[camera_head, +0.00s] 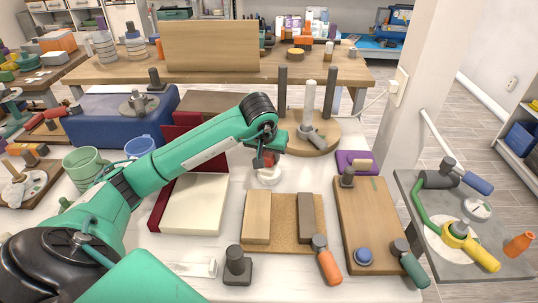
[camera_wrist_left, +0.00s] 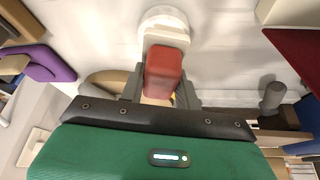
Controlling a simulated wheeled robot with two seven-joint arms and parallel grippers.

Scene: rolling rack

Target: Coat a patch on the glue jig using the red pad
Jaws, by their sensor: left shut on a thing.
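My left gripper (camera_head: 266,158) reaches in over the white table and is shut on the red pad (camera_wrist_left: 166,72), a red block with a pale lower part. In the wrist view the pad sits between the two grey fingers. A round white dish (camera_head: 268,177) is right under the pad; it also shows in the wrist view (camera_wrist_left: 166,16). I cannot tell whether pad and dish touch. A cork-topped board (camera_head: 286,212) with two wooden blocks and an orange-handled clamp lies nearer. I cannot tell for sure whether this is the glue jig. My right gripper is not in view.
A wooden board (camera_head: 368,218) with a green-handled clamp (camera_head: 411,264) lies to the right. An open book-like case (camera_head: 196,203) is to the left. A round wooden base (camera_head: 318,138) with tall posts stands behind. A grey board (camera_head: 470,260) with tools is far right.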

